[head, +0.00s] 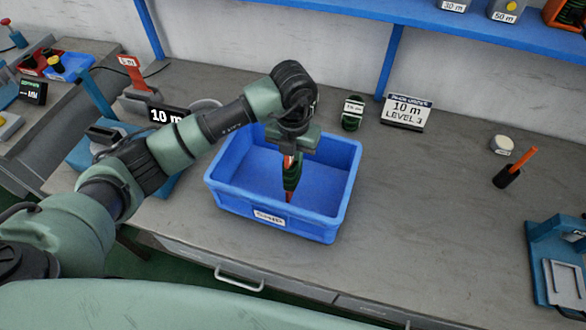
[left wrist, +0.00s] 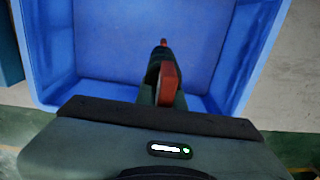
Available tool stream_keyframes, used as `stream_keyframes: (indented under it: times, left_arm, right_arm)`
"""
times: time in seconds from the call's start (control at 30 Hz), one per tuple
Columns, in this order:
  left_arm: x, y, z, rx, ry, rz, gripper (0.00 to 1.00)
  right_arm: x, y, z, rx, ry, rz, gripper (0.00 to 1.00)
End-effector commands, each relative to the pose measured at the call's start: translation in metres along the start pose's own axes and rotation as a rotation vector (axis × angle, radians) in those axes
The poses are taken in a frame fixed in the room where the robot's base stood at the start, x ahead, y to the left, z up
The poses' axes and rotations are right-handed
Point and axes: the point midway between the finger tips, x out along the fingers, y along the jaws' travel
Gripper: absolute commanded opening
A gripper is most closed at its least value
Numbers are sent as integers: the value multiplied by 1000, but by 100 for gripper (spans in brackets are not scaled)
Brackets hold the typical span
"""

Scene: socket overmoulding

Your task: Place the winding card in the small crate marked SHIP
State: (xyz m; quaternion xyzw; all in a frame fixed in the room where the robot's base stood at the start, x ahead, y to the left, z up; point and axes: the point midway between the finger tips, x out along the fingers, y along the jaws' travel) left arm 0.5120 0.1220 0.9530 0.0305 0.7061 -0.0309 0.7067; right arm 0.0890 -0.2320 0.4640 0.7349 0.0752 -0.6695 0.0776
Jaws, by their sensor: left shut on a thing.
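The blue crate (head: 335,212) stands on the grey bench with a white label on its front wall; the label's lettering is too small to read for sure. My left gripper (head: 292,160) points down over the crate. It is shut on the winding card (head: 291,176), a narrow orange-red piece with dark green winding. The card hangs upright inside the crate's outline; I cannot tell whether it touches the floor. In the left wrist view the card's red end (left wrist: 168,82) shows between the fingers, with the crate (left wrist: 110,40) around it. My right gripper is not in view.
An orange-handled tool (head: 515,167) and a blue fixture (head: 550,255) are at right. A blue shelf (head: 430,22) overhangs the back.

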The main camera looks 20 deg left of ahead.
Motion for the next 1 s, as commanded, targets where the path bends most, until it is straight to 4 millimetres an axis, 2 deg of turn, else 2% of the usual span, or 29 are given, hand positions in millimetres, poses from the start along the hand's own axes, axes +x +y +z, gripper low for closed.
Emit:
stream_keyframes:
  times: [0.1, 0.37, 0.77, 0.8, 0.87, 1.0]
  left_arm:
    - [8, 0, 0, -1, 1, -1, 0]
    - [43, 0, 0, -1, 0, 0, 0]
    - [50, 0, 0, 0, -2, 0, 0]
    - [49, 0, 0, 0, -1, 0, 17]
    - [49, 0, 0, 0, -1, 0, 31]
    - [49, 0, 0, 0, -1, 0, 31]
  right_arm:
    - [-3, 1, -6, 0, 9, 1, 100]
    - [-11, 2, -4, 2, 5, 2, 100]
    - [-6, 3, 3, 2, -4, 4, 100]
    - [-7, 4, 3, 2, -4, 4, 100]
    - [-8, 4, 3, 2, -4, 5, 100]
    - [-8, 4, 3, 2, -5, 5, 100]
